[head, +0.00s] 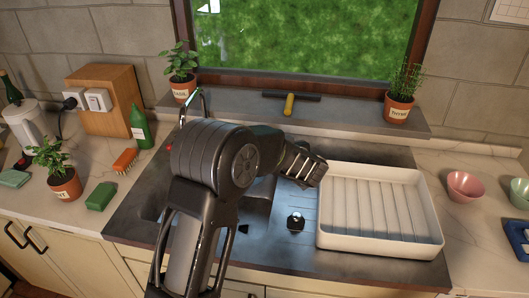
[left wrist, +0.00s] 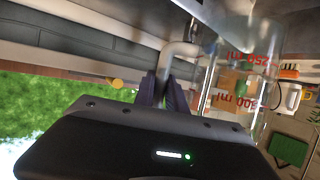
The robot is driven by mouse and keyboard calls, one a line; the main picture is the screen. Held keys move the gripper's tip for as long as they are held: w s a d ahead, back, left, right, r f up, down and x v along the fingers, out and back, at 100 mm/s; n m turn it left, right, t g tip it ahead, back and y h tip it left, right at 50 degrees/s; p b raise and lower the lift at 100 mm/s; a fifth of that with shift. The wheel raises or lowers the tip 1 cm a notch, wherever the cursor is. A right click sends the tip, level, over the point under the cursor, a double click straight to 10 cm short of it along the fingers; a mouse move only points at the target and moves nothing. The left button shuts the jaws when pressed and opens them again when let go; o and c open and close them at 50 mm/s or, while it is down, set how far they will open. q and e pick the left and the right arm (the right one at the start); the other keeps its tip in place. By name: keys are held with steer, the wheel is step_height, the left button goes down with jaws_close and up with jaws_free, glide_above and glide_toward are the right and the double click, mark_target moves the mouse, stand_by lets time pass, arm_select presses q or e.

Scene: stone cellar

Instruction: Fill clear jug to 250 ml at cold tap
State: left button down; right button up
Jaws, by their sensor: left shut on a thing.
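In the left wrist view, a clear jug (left wrist: 232,85) with red 250 ml and 300 ml marks shows on the right of the picture. My left gripper (left wrist: 163,92) is shut on its pale handle (left wrist: 180,52). I cannot make out a water level in it. In the head view my left arm hides the jug, the gripper's fingers and much of the sink. The metal tap (head: 192,101) shows only in part above my arm, at the back of the sink. My right gripper is in neither view.
A cream ribbed tray (head: 432,228) stands right of the sink. Left of it are a green bottle (head: 140,128), an orange brush (head: 125,160), a green sponge (head: 100,197) and a potted plant (head: 65,187). A squeegee (head: 290,103) lies on the sill between basil (head: 182,85) and thyme (head: 398,107).

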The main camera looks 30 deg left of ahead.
arm_select(q)
steer(key=shift+w, duration=0.1)
stand_by(0.4)
steer(key=n+t, duration=0.2)
steer(key=n, duration=0.2)
steer(key=shift+w+d+t+h, duration=0.2)
steer(key=shift+w+t+h, duration=0.1)
steer(key=shift+t, duration=0.1)
steer(key=shift+s+a+r+n+t, duration=0.1)
steer(key=shift+r+n+t, duration=0.25)
steer(key=shift+n, duration=0.15)
steer(key=shift+s+a+r+n+t+b, duration=0.25)
steer(key=shift+n+b, duration=0.25)
steer(key=shift+b, duration=0.45)
steer(key=shift+s+a+r+n+t+b, duration=0.1)
steer(key=shift+s+n+t+b, duration=0.15)
steer(key=shift+n+b, duration=0.45)
steer(key=shift+s+a+n+t+b, duration=0.3)
steer(key=shift+s+n+b, duration=0.25)
steer(key=shift+b, duration=1.25)
steer(key=shift+r, duration=0.15)
steer(key=shift+s+a+n+t+b, duration=0.1)
steer(key=shift+s+n+t+b, duration=0.15)
steer(key=shift+b, duration=0.8)
stand_by(1.2)
